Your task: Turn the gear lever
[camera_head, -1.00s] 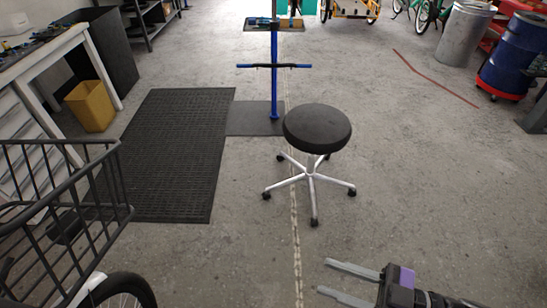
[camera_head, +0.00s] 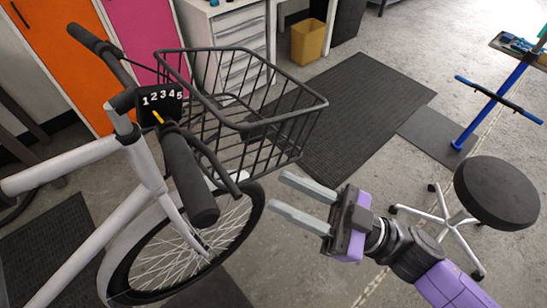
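A white bike with a black front basket (camera_head: 290,155) stands at the left. A small yellow lever (camera_head: 158,117) shows below the numbers, pointing up and left, roughly under the 1 and 2. A black grip (camera_head: 190,180) extends from the unit toward the camera. My gripper (camera_head: 282,198) is open and empty. In the picture it is right of the grip and below the basket, apart from both. Its two grey fingers point left.
A black stool (camera_head: 496,192) and a blue repair stand (camera_head: 490,110) are at the right. A yellow bin (camera_head: 308,41) stands at the back by white drawers (camera_head: 225,45). Orange (camera_head: 60,60) and pink lockers (camera_head: 140,35) are behind the bike. Open floor lies between gripper and stool.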

